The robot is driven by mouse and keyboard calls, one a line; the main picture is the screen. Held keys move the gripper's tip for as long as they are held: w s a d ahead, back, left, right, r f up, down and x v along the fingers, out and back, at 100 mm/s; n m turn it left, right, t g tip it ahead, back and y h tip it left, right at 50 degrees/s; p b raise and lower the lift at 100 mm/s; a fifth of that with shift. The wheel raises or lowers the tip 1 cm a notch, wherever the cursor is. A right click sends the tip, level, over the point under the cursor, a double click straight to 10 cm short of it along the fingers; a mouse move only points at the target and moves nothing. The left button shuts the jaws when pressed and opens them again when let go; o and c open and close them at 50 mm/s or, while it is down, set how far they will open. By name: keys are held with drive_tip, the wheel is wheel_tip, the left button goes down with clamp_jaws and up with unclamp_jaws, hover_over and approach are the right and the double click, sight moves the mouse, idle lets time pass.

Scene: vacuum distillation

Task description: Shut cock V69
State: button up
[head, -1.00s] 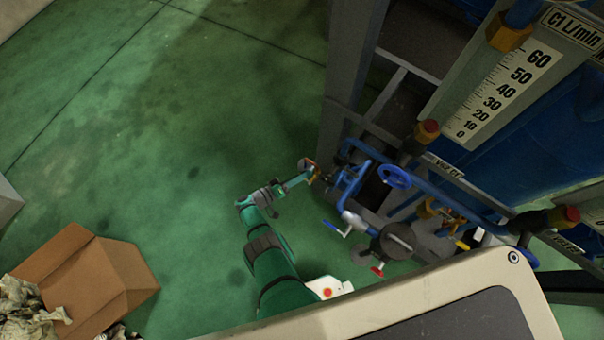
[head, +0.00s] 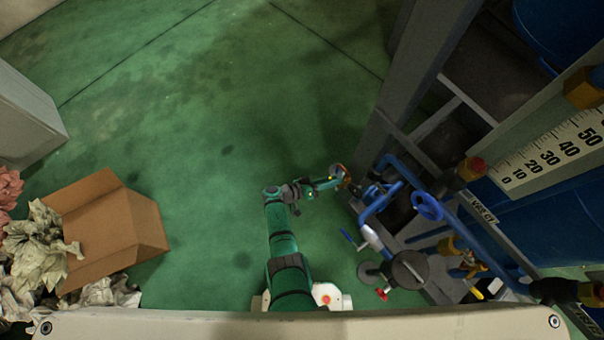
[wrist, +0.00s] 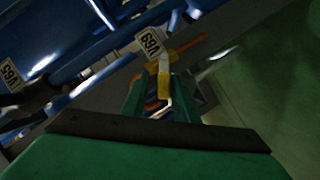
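The V69 tag (wrist: 150,42) shows in the wrist view, at the upper middle, on the pipework. Just below it is the cock with a yellow part (wrist: 164,82) and an orange lever (wrist: 189,46) reaching to the upper right. My gripper (wrist: 160,98) has its two green fingers apart, one on each side of the yellow part. Whether either finger touches it I cannot tell. In the head view my gripper (head: 338,180) is at the left end of the blue pipework, by a small orange spot. The cock's details are too small there.
A V65 tag (wrist: 10,75) is at the wrist view's left. In the head view, a blue handwheel (head: 427,206) and a red-handled valve (head: 382,294) are right of my arm. A cardboard box (head: 105,225) with crumpled paper stands left. Green floor between is clear.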

drive_tip(key=shift+d+r+m+t+y, duration=0.15)
drive_tip(key=shift+r+m+t+y, duration=0.25)
drive_tip(key=shift+m, duration=0.3)
drive_tip(key=shift+s+r+m+y, duration=0.2)
drive_tip(key=shift+s+m+y, duration=0.1)
drive_tip(key=shift+m, duration=0.3)
drive_tip(key=shift+s+d+r+m+t+y, duration=0.25)
drive_tip(key=shift+s+d+m+t+y, duration=0.3)
drive_tip(key=shift+m, duration=0.55)
drive_tip(key=v, duration=1)
drive_tip(key=s+f+n+y, duration=0.3)
drive_tip(key=s+n+y, duration=0.35)
drive_tip(key=s, duration=0.65)
drive_tip(key=s+a+r+n+t+y, duration=0.1)
drive_tip(key=s+a+r+y, duration=0.1)
drive_tip(key=r, duration=0.4)
drive_tip(key=s+a+r+t+y, duration=0.2)
drive_tip(key=s+a+r+y, duration=0.1)
drive_tip(key=r, duration=0.3)
drive_tip(key=shift+s+a+r+n, duration=0.2)
drive_tip(key=shift+s+a+n, duration=0.15)
drive_tip(key=shift+s+a, duration=0.25)
